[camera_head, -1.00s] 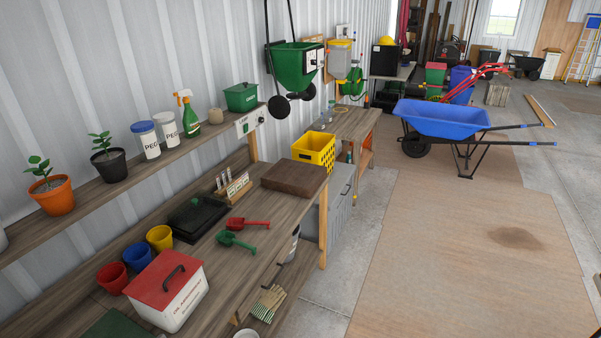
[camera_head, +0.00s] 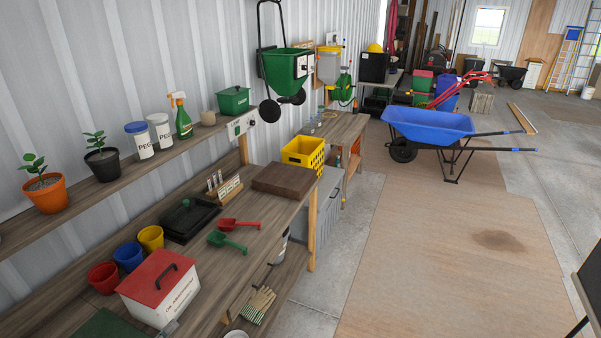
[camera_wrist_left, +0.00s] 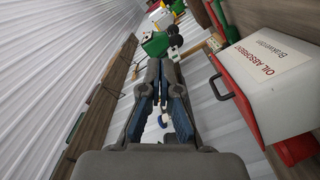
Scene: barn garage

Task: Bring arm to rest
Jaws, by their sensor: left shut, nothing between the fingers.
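My left gripper (camera_wrist_left: 160,68) fills the middle of the left wrist view, its dark fingers with blue inner pads closed with nothing held. My right gripper is in neither view.
The workbench (camera_head: 243,259) holds red, blue and yellow pots (camera_head: 129,257), a black tray (camera_head: 190,220) and two scoops. A shelf (camera_head: 120,184) with plants runs along the wall. A blue wheelbarrow (camera_head: 428,123) stands right. The tan floor mat (camera_head: 440,240) is clear.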

